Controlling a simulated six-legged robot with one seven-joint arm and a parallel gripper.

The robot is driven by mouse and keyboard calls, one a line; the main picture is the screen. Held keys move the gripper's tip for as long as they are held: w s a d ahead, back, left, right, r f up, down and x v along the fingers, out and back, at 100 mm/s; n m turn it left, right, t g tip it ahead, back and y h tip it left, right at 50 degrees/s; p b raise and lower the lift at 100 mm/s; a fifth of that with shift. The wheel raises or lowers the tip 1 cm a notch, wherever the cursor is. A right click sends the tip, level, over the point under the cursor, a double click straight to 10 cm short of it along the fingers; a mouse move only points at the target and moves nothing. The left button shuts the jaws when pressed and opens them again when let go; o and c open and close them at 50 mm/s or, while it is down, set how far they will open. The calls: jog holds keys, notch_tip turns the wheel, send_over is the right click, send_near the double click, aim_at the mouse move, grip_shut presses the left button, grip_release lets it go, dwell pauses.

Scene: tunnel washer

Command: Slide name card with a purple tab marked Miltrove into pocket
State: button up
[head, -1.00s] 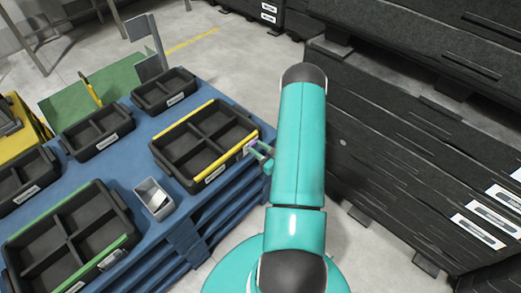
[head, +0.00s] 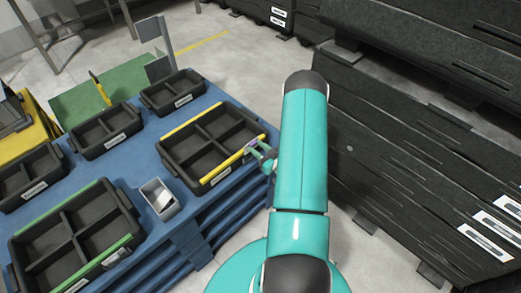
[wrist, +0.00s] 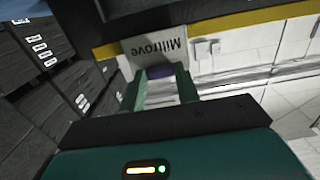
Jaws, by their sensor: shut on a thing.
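The Miltrove card (wrist: 158,48) is white and reads upside down in the wrist view. Its purple tab (wrist: 160,72) sits between the fingertips of my gripper (wrist: 161,80), which is shut on it. The card's far edge is at the dark wall below a yellow strip; whether it touches is unclear. In the head view my gripper (head: 264,158) is at the near right end of the yellow-edged crate (head: 217,178), a black four-compartment box. The card shows there only as a small pale patch. I cannot make out the pocket's opening.
The crate stands on a blue table (head: 190,215). A green-edged crate (head: 100,262), a small grey bin (head: 160,198) and several black trays (head: 105,130) share it. Stacked dark containers (head: 420,150) rise on the right. Grey floor is open behind.

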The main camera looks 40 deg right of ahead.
jog(key=shift+w+f, duration=0.1)
jog(key=shift+f, duration=1.45)
jog(key=shift+f, duration=0.15)
jog(key=shift+f, duration=0.3)
jog(key=shift+f, duration=0.45)
dwell(0.5)
jog(key=o, duration=1)
jog(key=shift+o, duration=0.2)
jog(key=s, duration=1.3)
jog(key=shift+s+d+r, duration=0.2)
jog(key=shift+s+r, duration=0.15)
jog(key=shift+s, duration=0.05)
